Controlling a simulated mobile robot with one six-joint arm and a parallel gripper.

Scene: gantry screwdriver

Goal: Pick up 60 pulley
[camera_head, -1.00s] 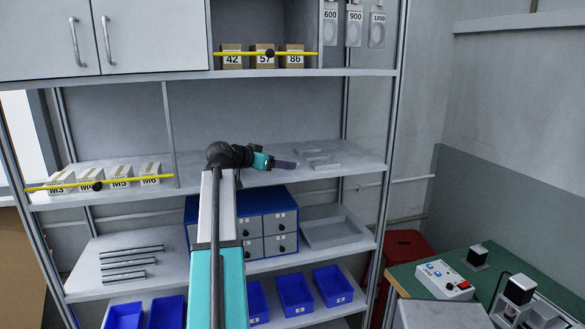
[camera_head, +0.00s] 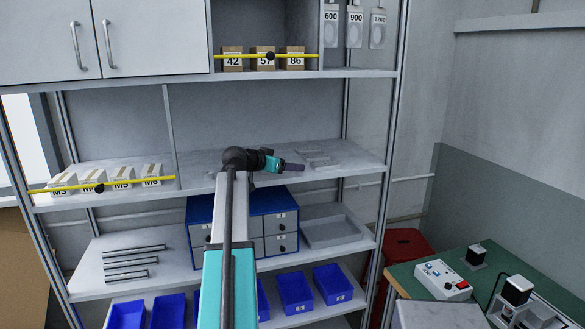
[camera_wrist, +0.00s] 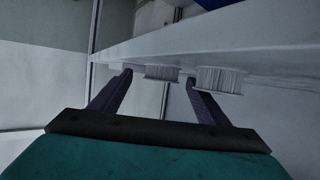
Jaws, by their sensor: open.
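Several pale toothed pulleys sit in a row in the wrist view: a larger pulley (camera_wrist: 220,79) at right, a pulley (camera_wrist: 161,72) in the middle, and one at left partly hidden by a finger. I cannot read any size, so I cannot tell which is the 60 pulley. In the head view, small pale parts (camera_head: 320,159) lie on the middle shelf, just right of my gripper (camera_head: 293,166). In the wrist view my gripper (camera_wrist: 158,80) is open and empty, with the middle pulley seen between its fingertips, apparently beyond them.
The middle shelf (camera_head: 215,165) has a front edge near my arm. Boxes M3 to M6 (camera_head: 105,180) stand behind a yellow bar at left. A blue drawer unit (camera_head: 270,204) and grey tray (camera_head: 330,231) are below. Boxes 42, 57, 86 (camera_head: 263,62) stand above.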

